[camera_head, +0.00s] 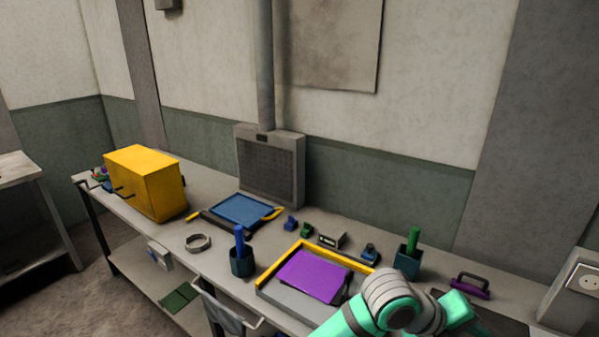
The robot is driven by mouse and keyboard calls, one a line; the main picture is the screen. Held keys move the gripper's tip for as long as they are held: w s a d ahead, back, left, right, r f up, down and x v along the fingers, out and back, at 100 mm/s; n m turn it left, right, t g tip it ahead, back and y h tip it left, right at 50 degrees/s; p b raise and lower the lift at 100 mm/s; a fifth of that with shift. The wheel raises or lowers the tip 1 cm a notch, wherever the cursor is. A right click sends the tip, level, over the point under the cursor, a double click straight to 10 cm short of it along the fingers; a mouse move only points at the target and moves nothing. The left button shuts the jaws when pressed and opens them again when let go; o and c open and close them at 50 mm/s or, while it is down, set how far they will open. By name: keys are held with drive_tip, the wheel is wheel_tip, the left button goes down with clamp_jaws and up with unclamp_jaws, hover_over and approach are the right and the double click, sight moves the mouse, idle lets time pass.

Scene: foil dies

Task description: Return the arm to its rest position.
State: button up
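My arm shows at the lower right, teal with grey joint covers, bent over the front right part of the workbench. Its end runs out of the picture or behind its own links, so my gripper is not seen. The arm covers the near right corner of a yellow-edged tray (262,279) that holds a purple sheet (312,276). Whether the arm touches anything cannot be told.
On the workbench (205,262) stand a yellow cabinet (150,183), a blue tray (241,210), a grey ring (198,243), a cup with a blue handle (242,262), a cup with a green handle (407,260) and a purple-handled tool (470,286). A grey vented box (270,165) stands behind.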

wheel_tip(320, 180, up, 3)
drive_tip(key=w+d+n+t+h, duration=0.25)
drive_tip(key=n+h, duration=0.25)
drive_tip(key=n, duration=0.3)
drive_tip(key=w+a+f+n+t+y, duration=0.2)
drive_tip(key=a+f+n+t, duration=0.55)
drive_tip(key=n, duration=0.65)
drive_tip(key=s+a+f+n+t+y, duration=0.6)
drive_tip(key=s+a+f+n+y, duration=0.15)
drive_tip(key=a+f+n, duration=0.35)
drive_tip(key=s+a+f+n+y, duration=0.1)
drive_tip(key=s+a+f+y, duration=0.1)
drive_tip(key=s+a, duration=0.7)
drive_tip(key=s+a+f+n+g+y, duration=0.1)
drive_tip(key=s+a+f+n+y, duration=0.1)
drive_tip(key=s+a, duration=0.7)
drive_tip(key=s+f+y, duration=0.1)
drive_tip(key=s+y, duration=0.1)
drive_tip(key=s, duration=0.4)
drive_tip(key=shift+g, duration=0.3)
